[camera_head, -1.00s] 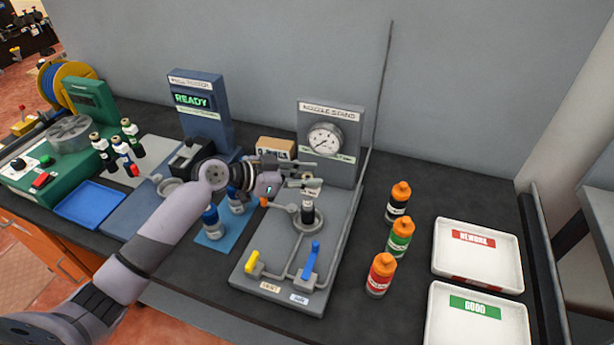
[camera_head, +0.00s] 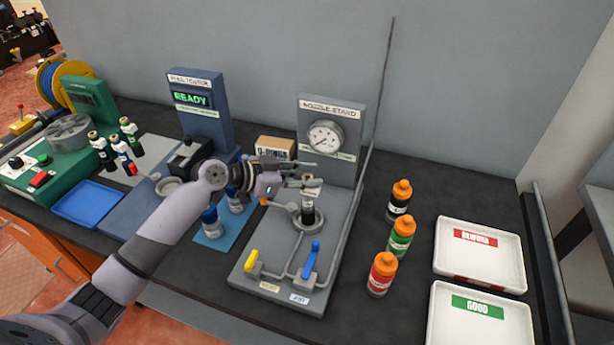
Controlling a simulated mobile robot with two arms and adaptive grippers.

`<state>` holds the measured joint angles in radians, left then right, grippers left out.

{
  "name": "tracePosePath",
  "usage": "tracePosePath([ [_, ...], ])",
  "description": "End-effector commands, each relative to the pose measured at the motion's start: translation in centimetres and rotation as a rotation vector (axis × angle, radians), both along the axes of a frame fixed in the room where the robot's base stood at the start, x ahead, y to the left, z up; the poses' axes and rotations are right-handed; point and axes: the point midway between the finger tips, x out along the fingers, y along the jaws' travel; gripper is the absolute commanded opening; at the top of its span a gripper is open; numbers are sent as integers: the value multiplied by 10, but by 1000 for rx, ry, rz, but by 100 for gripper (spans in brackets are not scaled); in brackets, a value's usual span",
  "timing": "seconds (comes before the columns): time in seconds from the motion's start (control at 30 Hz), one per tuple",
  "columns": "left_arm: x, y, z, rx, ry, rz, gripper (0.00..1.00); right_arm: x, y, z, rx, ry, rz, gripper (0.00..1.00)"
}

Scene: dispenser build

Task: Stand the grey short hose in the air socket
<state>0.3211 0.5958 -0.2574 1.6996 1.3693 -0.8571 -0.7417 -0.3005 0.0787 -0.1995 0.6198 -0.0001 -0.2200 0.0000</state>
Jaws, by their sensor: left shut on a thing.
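My left gripper (camera_head: 309,174) is over the nozzle stand (camera_head: 332,120), its fingers level and pointing right. It is shut on a small pale piece (camera_head: 312,181) that seems to be the grey short hose, mostly hidden by the fingers. The air socket cannot be made out clearly. My right gripper is out of view.
Orange-capped bottles in black (camera_head: 398,203), green (camera_head: 400,238) and red (camera_head: 381,276) stand right of the stand. White rework (camera_head: 441,258) and good (camera_head: 436,312) trays lie farther right. A small cardboard box (camera_head: 276,147) and blue-capped bottles (camera_head: 212,224) are near my arm.

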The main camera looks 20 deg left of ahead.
Motion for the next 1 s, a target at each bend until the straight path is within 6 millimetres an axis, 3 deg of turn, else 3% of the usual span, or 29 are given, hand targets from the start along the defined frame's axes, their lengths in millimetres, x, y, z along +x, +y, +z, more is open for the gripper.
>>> tracePosePath([
  [0.1, 0, 0, -2, -1, -3, 1, 0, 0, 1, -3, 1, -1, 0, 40],
  [0.13, 0, 0, -1, -1, -3, 1, 25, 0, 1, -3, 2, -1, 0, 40],
  [0.27, 0, 0, -1, -1, -3, 1, 32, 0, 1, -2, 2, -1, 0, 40],
  [0.57, -1, 1, -3, 2, 1, 0, 32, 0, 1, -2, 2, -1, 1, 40],
  [1.0, -21, 25, 10, 2, 1, 1, 32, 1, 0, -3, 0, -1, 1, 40],
])
